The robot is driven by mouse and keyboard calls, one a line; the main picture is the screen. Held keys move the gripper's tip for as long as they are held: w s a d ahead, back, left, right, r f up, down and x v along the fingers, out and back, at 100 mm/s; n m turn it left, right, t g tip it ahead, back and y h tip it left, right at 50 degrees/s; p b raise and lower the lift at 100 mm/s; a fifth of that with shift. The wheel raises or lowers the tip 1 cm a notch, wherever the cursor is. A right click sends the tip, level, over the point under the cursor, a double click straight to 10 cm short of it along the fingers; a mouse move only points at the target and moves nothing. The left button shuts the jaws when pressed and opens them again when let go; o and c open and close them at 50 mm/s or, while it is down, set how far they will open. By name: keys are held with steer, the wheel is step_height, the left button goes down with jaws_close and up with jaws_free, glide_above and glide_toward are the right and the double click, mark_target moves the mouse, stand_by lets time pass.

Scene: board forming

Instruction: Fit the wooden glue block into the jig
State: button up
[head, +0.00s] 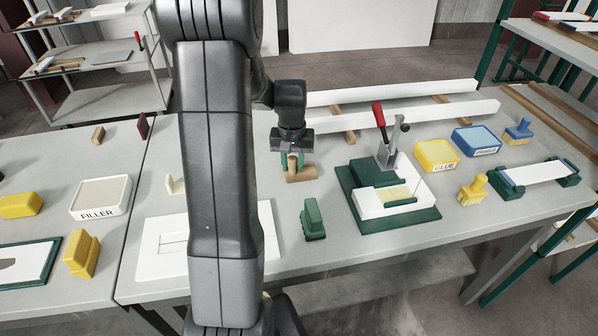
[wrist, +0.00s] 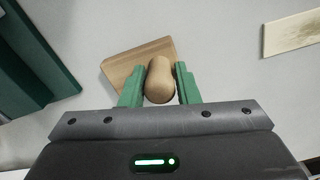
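The wooden glue block (head: 303,177) is a brown piece with an upright rounded knob, standing on the table left of the jig. In the wrist view the block (wrist: 124,68) lies on the grey table below my gripper (wrist: 160,82). My gripper, also in the head view (head: 293,158), points down with its green fingers on either side of the knob. A narrow gap seems to show beside the knob, so the fingers look open around it. The jig (head: 426,214) has a green base, white walls, a pale yellow patch and a red-handled clamp (head: 379,115).
A green block (head: 313,217) stands between my arm and the jig. The glue tub (head: 436,154), a blue tub (head: 476,140) and a yellow brush (head: 472,190) are right of the jig. Long white boards (head: 400,115) lie behind. My arm hides part of the white panel (head: 160,250).

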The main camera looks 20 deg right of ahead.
jaws_close()
steer(key=shift+r+p, duration=1.45)
steer(key=shift+r, duration=0.6)
steer(key=s+d+r+p, duration=0.3)
steer(key=s+d+r, duration=0.1)
steer(key=s+d, duration=0.4)
steer(key=s+d+r+p, duration=0.3)
steer(key=s+d, duration=0.5)
steer(key=s, duration=0.4)
steer(key=shift+d+r, duration=0.4)
steer(key=shift+r, duration=0.25)
steer(key=shift+f, duration=0.25)
steer(key=shift+f+b, duration=2)
steer(key=shift+f, duration=0.7)
